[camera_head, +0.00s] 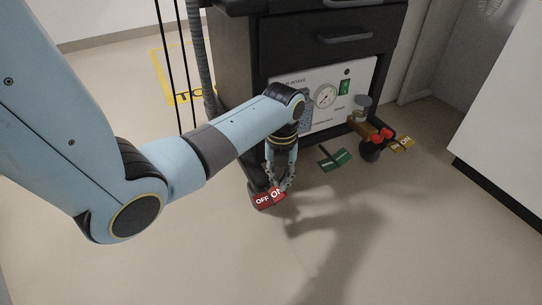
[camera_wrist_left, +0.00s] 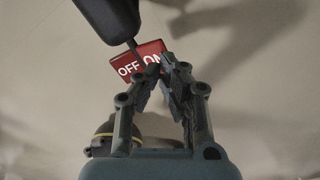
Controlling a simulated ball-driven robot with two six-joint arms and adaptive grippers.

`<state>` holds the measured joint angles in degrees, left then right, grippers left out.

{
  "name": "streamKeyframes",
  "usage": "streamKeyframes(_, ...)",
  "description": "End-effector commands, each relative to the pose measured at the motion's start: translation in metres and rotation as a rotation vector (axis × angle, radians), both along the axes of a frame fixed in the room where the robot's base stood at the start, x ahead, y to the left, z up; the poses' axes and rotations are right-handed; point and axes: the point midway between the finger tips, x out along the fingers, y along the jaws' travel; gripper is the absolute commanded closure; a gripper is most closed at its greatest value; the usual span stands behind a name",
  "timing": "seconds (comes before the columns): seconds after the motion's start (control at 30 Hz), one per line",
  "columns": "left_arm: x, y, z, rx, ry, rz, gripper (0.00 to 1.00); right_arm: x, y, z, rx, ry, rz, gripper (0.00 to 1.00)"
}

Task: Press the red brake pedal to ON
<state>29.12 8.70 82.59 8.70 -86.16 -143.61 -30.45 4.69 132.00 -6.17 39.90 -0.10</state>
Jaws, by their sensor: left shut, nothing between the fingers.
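The red brake pedal (camera_head: 264,201) sits low at the front left foot of the dark cabinet, with white OFF and ON lettering. My left gripper (camera_head: 277,187) points down and is shut and empty, its fingertips over the ON half. In the left wrist view the pedal (camera_wrist_left: 128,68) lies just beyond the left fingertips (camera_wrist_left: 167,68), which cover part of the ON lettering. I cannot tell whether the fingertips touch the pedal. My right gripper is in neither view.
A dark cabinet (camera_head: 234,65) with drawers and a white gauge panel (camera_head: 312,85) stands behind the pedal. A white unit (camera_head: 510,110) stands far right. The front floor is clear.

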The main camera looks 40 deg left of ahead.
Motion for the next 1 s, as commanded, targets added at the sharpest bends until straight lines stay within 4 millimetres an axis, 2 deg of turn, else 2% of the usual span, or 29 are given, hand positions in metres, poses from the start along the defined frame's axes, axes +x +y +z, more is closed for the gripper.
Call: streamKeyframes(1.0, -0.002, 0.0, -0.033, 0.001, 0.006, 0.0, 1.0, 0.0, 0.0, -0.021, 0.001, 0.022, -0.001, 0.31)
